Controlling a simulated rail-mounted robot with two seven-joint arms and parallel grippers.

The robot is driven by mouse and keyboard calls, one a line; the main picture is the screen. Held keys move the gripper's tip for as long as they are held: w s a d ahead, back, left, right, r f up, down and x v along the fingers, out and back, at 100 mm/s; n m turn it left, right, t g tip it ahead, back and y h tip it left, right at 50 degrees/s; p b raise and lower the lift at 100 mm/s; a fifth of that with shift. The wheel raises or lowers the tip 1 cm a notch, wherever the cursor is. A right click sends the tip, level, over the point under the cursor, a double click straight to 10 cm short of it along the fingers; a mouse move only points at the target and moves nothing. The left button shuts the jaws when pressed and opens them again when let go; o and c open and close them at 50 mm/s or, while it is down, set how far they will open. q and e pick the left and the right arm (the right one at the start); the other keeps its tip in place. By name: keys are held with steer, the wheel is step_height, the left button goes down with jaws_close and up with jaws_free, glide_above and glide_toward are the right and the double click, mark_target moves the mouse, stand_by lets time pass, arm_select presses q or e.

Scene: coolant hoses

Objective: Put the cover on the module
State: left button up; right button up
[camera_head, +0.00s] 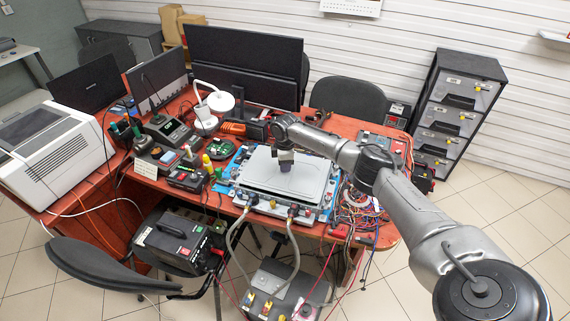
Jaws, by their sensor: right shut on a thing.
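A light grey flat cover (310,180) lies over the module (262,205) near the middle of the red desk. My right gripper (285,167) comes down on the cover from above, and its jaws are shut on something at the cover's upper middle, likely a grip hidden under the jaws. The cover looks roughly level. I cannot tell whether it touches the module or is held slightly above it. Two grey hoses (292,240) run from the module's front edge down to a box on the floor. My left gripper is not in view.
Tools and instruments crowd the red desk (110,192) left of the module. A bundle of coloured wires (358,208) lies to its right. Monitors (245,60) stand behind, and a white printer-like machine (50,150) stands at the left. A chair (90,262) stands in front.

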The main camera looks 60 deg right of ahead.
steer(key=shift+f, duration=0.25)
steer(key=shift+f, duration=0.35)
steer(key=shift+f, duration=0.15)
stand_by(1.0)
stand_by(0.8)
steer(key=shift+f, duration=0.1)
stand_by(0.4)
steer(key=shift+f+p, duration=0.1)
steer(key=shift+p, duration=0.35)
stand_by(0.3)
